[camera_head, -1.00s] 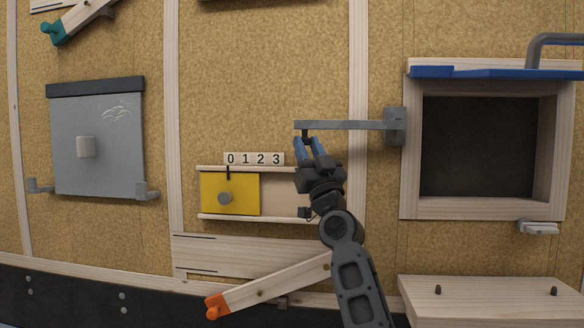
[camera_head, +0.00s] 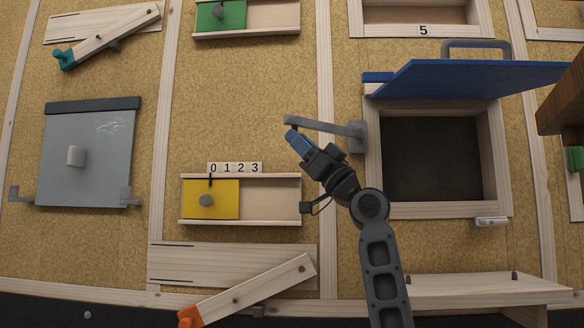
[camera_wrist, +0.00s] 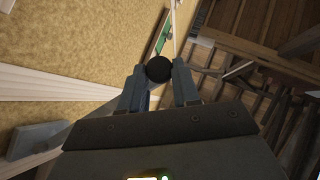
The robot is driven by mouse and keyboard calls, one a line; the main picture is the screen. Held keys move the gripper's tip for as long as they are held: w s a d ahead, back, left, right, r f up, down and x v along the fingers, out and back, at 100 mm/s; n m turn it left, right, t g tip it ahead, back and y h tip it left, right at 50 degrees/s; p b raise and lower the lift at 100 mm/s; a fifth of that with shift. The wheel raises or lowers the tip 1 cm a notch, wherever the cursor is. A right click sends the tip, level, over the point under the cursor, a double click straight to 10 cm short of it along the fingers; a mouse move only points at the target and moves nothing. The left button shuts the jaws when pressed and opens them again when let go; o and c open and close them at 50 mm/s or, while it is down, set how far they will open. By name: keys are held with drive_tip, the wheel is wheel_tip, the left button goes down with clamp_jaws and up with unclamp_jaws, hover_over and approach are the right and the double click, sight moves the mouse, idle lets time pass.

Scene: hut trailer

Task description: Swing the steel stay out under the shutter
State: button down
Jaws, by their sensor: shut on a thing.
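The steel stay (camera_head: 322,126) is a grey bar running left from a grey wall bracket (camera_head: 357,137) beside the window opening. My gripper (camera_head: 291,140) is at the stay's free left end. In the wrist view, my gripper (camera_wrist: 159,85) has its two fingers closed on a round black knob (camera_wrist: 159,68). How the knob joins the bar is hidden. The blue shutter (camera_head: 465,79) stands raised over the dark opening, sticking out from the wall, with a grey handle (camera_head: 476,46) behind it. The stay is left of the shutter, not beneath it.
A wooden frame (camera_head: 374,185) surrounds the opening, with a wooden ledge (camera_head: 460,288) below. A yellow sliding panel (camera_head: 228,200) and an orange-tipped wooden bar (camera_head: 262,290) are at lower left. A grey panel (camera_head: 100,170) is farther left. A brown wooden piece (camera_head: 563,100) juts in at right.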

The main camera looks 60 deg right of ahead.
drive_tip(key=s+d+n+g+y+b, duration=0.3)
drive_tip(key=s+n+g+y+b, duration=0.5)
drive_tip(key=s+y, duration=1)
drive_tip(key=shift+s+d+n+g+y, duration=0.15)
drive_tip(key=shift+s+n+g+y, duration=0.25)
drive_tip(key=shift+n+g+y, duration=1.35)
drive_tip(key=shift+m+g+y, duration=0.25)
drive_tip(key=c, duration=1.1)
unclamp_jaws()
drive_tip(key=shift+s+d, duration=0.1)
